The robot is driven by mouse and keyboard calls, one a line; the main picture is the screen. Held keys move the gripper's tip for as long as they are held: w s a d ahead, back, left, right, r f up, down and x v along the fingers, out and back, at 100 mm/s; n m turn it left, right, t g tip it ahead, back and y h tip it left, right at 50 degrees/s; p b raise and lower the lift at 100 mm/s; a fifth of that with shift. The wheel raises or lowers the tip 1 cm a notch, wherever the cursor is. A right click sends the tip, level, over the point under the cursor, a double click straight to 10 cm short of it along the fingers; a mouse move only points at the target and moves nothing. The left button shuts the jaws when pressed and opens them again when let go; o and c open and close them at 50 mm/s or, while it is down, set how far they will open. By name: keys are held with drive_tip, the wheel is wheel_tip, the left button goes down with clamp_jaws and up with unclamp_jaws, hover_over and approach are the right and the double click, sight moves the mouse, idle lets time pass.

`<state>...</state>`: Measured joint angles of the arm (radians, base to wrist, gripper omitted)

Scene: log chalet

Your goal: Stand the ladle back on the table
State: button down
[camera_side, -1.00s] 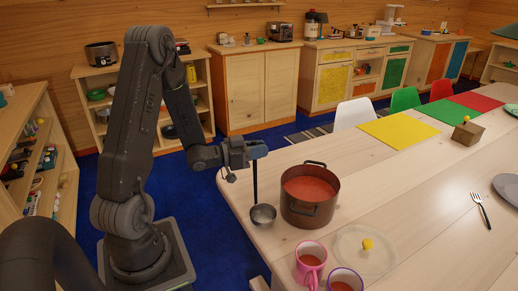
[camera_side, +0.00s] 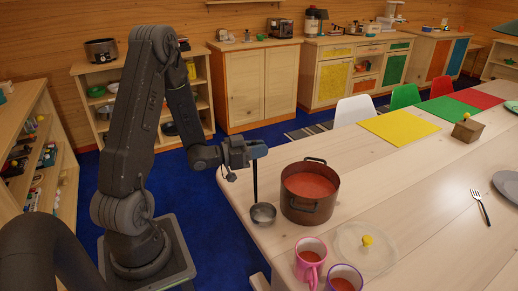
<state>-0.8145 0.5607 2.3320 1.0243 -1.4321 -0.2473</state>
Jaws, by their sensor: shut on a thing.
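The ladle (camera_side: 263,212) has a steel bowl and a dark upright handle. It is at the left end of the wooden table (camera_side: 420,180), just left of the pot (camera_side: 310,205). My gripper (camera_side: 256,150) is shut on the top of the ladle's handle. The bowl hangs low at the tabletop; I cannot tell whether it touches the wood. The brown pot has two handles and holds red soup, and the ladle is outside it.
A pink mug (camera_side: 310,261) and a purple-rimmed mug (camera_side: 344,278) stand at the near edge. A clear lid with a yellow knob (camera_side: 367,241) lies right of them. A fork (camera_side: 480,206), a grey plate (camera_side: 507,184) and a wooden box (camera_side: 468,131) are farther right.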

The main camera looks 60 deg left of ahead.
drive_tip(key=c, duration=1)
unclamp_jaws()
drive_tip(key=shift+c, duration=0.2)
drive_tip(key=s+a, duration=0.1)
drive_tip(key=s, duration=0.6)
drive_tip(key=shift+s+a, duration=0.2)
drive_tip(key=shift+s, duration=0.05)
